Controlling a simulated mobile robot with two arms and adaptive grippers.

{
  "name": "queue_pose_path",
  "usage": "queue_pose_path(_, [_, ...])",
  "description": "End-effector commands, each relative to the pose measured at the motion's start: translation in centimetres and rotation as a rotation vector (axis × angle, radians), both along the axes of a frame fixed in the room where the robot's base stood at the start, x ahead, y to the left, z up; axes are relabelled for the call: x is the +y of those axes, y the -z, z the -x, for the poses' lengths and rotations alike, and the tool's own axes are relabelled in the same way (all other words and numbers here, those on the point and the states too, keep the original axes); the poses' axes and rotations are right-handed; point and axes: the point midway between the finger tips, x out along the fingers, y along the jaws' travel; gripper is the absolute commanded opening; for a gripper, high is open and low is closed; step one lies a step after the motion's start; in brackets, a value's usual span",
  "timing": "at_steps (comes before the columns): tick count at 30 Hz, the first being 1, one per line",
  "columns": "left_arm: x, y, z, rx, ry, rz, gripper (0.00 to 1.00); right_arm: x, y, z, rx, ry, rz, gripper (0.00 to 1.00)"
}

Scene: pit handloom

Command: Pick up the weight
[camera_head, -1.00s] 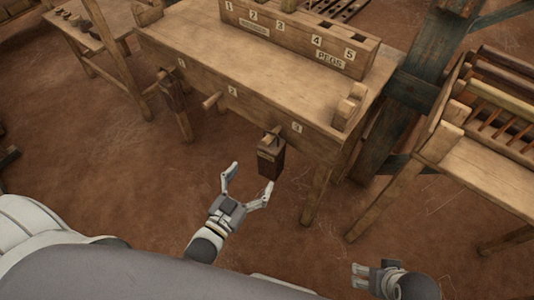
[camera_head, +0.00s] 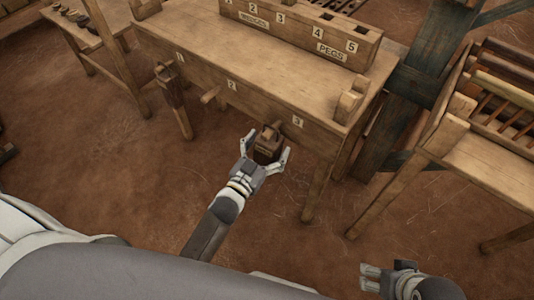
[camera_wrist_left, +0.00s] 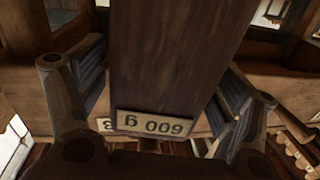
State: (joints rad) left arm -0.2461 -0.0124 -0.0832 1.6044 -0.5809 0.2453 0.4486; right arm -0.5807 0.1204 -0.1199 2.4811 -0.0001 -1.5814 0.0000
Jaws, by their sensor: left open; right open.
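The weight (camera_head: 267,143) is a dark brown wooden block near peg 3 on the front of the bench. In the left wrist view the weight (camera_wrist_left: 175,60) fills the middle, with a pale label reading "600 g" upside down. My left gripper (camera_head: 264,150) is open around it, one finger on each side. In the left wrist view the fingers of my left gripper (camera_wrist_left: 163,95) flank the block; I cannot tell whether they touch it. My right gripper (camera_head: 371,278) is at the bottom right, away from the bench and empty.
The wooden bench (camera_head: 205,60) has front positions numbered 1 to 3, with another hanging block (camera_head: 168,82) near 1 and a bare peg (camera_head: 211,95) near 2. A numbered peg rack (camera_head: 300,32) stands on top. A loom frame (camera_head: 480,150) is at the right.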

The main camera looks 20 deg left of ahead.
Motion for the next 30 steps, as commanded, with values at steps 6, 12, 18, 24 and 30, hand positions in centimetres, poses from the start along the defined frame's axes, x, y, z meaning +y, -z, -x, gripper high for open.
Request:
queue_pose_path(6, [-0.02,-0.02,-0.02,0.000,0.000,0.000,0.83,0.00,-0.02,-0.02,0.000,0.000,0.000,0.71])
queue_pose_path(12, [0.00,-0.03,-0.01,0.000,0.000,0.000,0.57,0.01,0.00,-0.01,0.000,0.000,0.000,0.71])
queue_pose_path(18, [0.00,-0.04,0.00,0.000,0.000,-0.001,0.32,0.01,0.01,0.00,0.000,0.000,0.000,0.71])
queue_pose_path(24, [-0.05,-0.32,-0.07,-0.007,0.002,0.000,0.15,0.02,-0.01,0.00,0.000,0.000,0.000,0.71])
queue_pose_path(30, [-0.04,-0.43,-0.07,-0.007,0.002,0.000,0.15,0.03,-0.08,-0.01,0.000,0.000,0.000,0.71])
